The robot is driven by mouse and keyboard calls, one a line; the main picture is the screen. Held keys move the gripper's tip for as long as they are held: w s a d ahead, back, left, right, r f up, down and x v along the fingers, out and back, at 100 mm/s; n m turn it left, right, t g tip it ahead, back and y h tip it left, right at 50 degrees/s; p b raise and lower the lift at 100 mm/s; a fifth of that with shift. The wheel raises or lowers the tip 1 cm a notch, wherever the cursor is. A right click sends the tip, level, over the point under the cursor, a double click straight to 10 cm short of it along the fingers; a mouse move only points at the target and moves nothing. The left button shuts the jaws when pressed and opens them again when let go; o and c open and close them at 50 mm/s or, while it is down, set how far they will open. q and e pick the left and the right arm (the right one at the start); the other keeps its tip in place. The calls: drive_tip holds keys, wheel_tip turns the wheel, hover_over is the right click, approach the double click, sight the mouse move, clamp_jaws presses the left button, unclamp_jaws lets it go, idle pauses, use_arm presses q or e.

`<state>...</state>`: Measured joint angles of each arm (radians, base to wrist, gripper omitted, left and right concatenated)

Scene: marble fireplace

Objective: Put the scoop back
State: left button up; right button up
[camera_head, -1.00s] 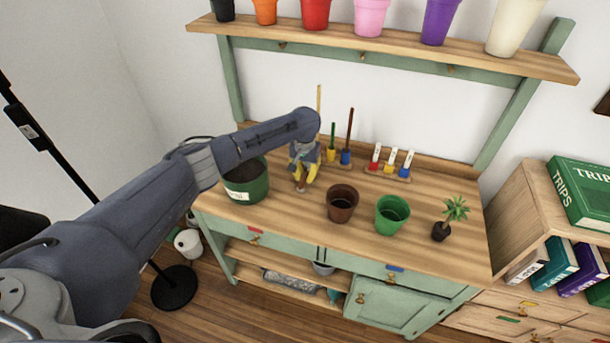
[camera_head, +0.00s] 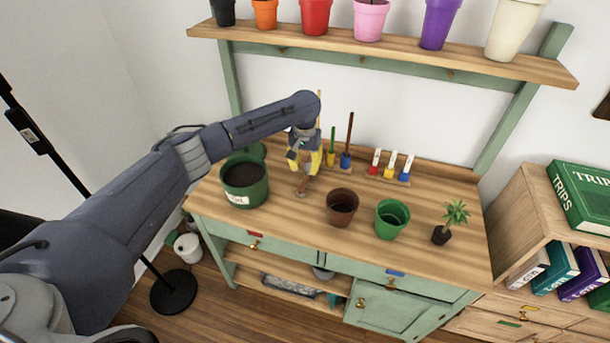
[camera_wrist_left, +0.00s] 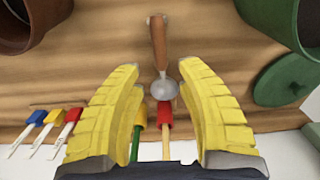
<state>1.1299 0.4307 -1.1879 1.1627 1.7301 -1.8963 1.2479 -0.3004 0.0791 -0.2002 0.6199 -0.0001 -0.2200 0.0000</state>
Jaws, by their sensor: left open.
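The scoop lies on the wooden bench top, with a brown handle (camera_wrist_left: 158,38) and a round metal bowl (camera_wrist_left: 163,89) in the left wrist view. In the head view its handle (camera_head: 304,184) shows just below my left gripper (camera_head: 304,172). In the left wrist view the yellow fingers of my left gripper (camera_wrist_left: 160,72) are spread apart with nothing held between them; the scoop's bowl shows in the gap. At the back stand a yellow holder (camera_head: 331,159) with a green stick and a blue holder (camera_head: 346,160) with a brown one. A red holder (camera_wrist_left: 164,110) has a light stick. My right gripper is out of view.
A large green pot of soil (camera_head: 245,190) stands left of the scoop. A brown pot (camera_head: 342,210), a green pot (camera_head: 392,217) and a small plant (camera_head: 442,233) stand to its right. Tagged markers (camera_head: 390,166) stand at the back. A shelf of pots (camera_head: 380,48) hangs above.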

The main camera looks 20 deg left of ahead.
sight(305, 180)
use_arm(q)
drive_tip(key=shift+s+r, duration=0.1)
drive_tip(key=shift+r, duration=2.6)
